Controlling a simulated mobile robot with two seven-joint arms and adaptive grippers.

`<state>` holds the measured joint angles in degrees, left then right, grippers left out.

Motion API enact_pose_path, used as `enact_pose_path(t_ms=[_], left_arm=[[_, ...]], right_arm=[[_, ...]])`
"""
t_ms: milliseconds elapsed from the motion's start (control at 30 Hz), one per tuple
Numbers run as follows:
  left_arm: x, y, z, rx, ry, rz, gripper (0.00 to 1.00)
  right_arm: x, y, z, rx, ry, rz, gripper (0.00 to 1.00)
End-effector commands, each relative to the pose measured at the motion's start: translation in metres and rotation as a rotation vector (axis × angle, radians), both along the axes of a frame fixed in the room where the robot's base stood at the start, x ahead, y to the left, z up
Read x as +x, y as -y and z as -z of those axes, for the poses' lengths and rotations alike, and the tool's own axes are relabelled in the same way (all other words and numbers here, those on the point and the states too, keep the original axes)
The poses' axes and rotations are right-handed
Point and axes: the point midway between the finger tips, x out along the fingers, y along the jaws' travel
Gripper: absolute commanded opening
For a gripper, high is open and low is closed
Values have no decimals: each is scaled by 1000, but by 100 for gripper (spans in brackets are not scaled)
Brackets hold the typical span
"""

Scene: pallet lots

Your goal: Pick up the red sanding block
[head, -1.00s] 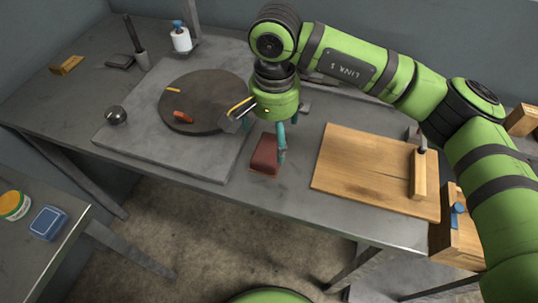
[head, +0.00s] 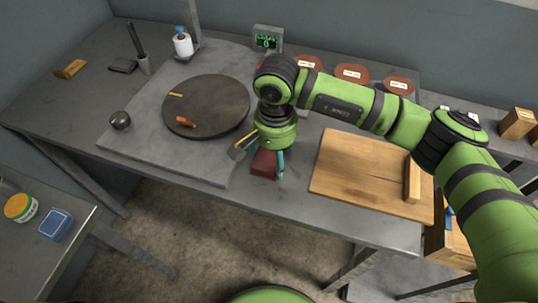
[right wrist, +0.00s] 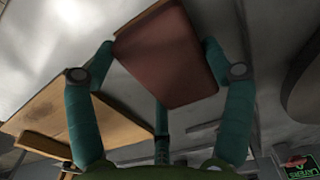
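The red sanding block (head: 264,164) lies on the grey bench near its front edge, beside the grey slab. My right gripper (head: 264,160) is low over it, pointing down, with teal fingers around it. In the right wrist view the block (right wrist: 167,55) fills the gap between two fingertips, with a third finger at its lower edge. The fingertips are at or very near its sides; I cannot tell whether they press on it. The block appears to rest on the bench. My left gripper is not in view.
A dark round turntable (head: 207,106) with small orange pieces sits on the grey slab (head: 130,148) to the left. A wooden board (head: 350,172) lies close on the right. Behind are a green-lit display (head: 267,39) and reddish discs (head: 352,73). A dark knob (head: 120,120) stands at left.

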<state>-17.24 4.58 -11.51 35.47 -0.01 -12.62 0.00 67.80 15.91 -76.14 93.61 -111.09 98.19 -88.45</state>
Motion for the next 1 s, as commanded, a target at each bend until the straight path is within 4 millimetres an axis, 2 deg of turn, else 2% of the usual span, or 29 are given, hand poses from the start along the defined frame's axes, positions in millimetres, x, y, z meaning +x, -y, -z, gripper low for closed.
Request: enact_pose_path(t_ms=[233,367,467,600,800,1000], left_arm=[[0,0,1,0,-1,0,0],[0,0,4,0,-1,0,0],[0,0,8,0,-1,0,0],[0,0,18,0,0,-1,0],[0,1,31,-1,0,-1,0],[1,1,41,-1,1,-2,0]], right_arm=[[0,0,0,-2,-2,0,28],[0,0,-6,0,1,1,28],[0,0,-16,-1,3,-1,28],[1,0,-41,1,6,-1,28],[-21,45,-66,-2,5,1,28],[-39,80,-91,0,4,2,28]])
